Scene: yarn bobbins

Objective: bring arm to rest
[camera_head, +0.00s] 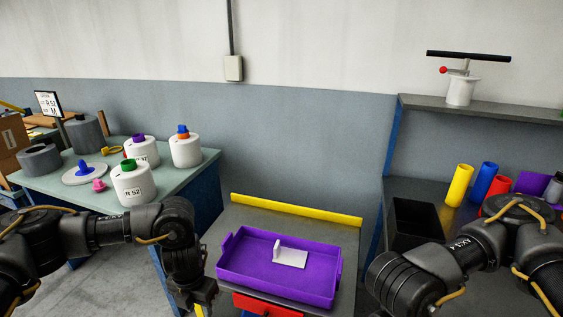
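My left arm comes in from the left and bends down at its wrist. My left gripper (198,302) hangs at the bottom edge, left of the purple tray (235,270) and apart from it. Its fingertips are cut off or too dark to tell whether they are open. My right arm (440,270) crosses the lower right, its forearm in front of the dark bench. Its gripper is out of view below the frame. A white L-shaped piece (290,256) lies in the purple tray.
White bobbins (133,188) with coloured tops stand on the green table (90,203) at left. A black bin (414,220) and coloured tubes (459,185) stand on the right bench. A yellow bar (296,211) edges the middle table. A shelf (490,111) hangs at upper right.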

